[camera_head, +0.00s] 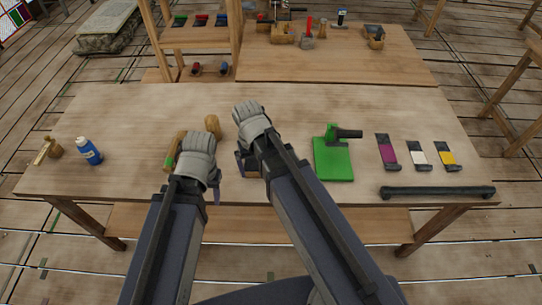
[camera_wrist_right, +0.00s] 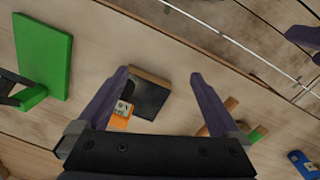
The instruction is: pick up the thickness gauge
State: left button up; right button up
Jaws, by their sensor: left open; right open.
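The thickness gauge is probably the small orange piece with a white marked face (camera_wrist_right: 121,117) in the right wrist view, partly covered by a finger; I cannot be sure. It lies beside a dark block with a wooden edge (camera_wrist_right: 150,95). My right gripper (camera_wrist_right: 159,75) is open, its purple fingers spread to either side of the block, with nothing gripped. In the head view my right gripper (camera_head: 242,160) hangs over the middle of the table and largely hides these things. My left gripper (camera_head: 214,192) is open to its left, above the front part of the table; its fingertips are barely visible.
On the table (camera_head: 110,110) are a blue bottle (camera_head: 88,150), a wooden tool (camera_head: 48,150), a wooden knob (camera_head: 213,127), a green plate (camera_head: 333,163), several colour swatches (camera_head: 387,152) and a dark bar (camera_head: 437,193). The back strip is mostly clear.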

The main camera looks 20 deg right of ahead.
jog(key=w+d+m, duration=0.2)
jog(key=w+d, duration=0.1)
jog(key=w, duration=0.1)
jog(key=w+d+m, duration=0.1)
jog(key=w+d, duration=0.3)
jog(key=shift+w+d+r+m+y, duration=0.15)
jog(key=shift+d+m+y, duration=0.1)
jog(key=shift+m+y, duration=0.15)
jog(key=shift+w+d, duration=0.1)
jog(key=shift+w, duration=0.1)
jog(key=shift+s+f+b, duration=0.25)
jog(key=shift+f+b, duration=0.05)
jog(key=shift+f, duration=0.1)
notch_tip(320, 180, down, 2)
jog(key=shift+w+f+b, duration=0.1)
jog(key=shift+b, duration=0.95)
jog(key=f+b, duration=0.2)
jog(key=a+f+b, duration=0.1)
jog(key=f+b, duration=0.1)
jog(key=shift+s, duration=0.3)
jog(key=shift+f+b, duration=0.55)
jog(key=shift+b, duration=0.05)
jog(key=shift+r, duration=0.1)
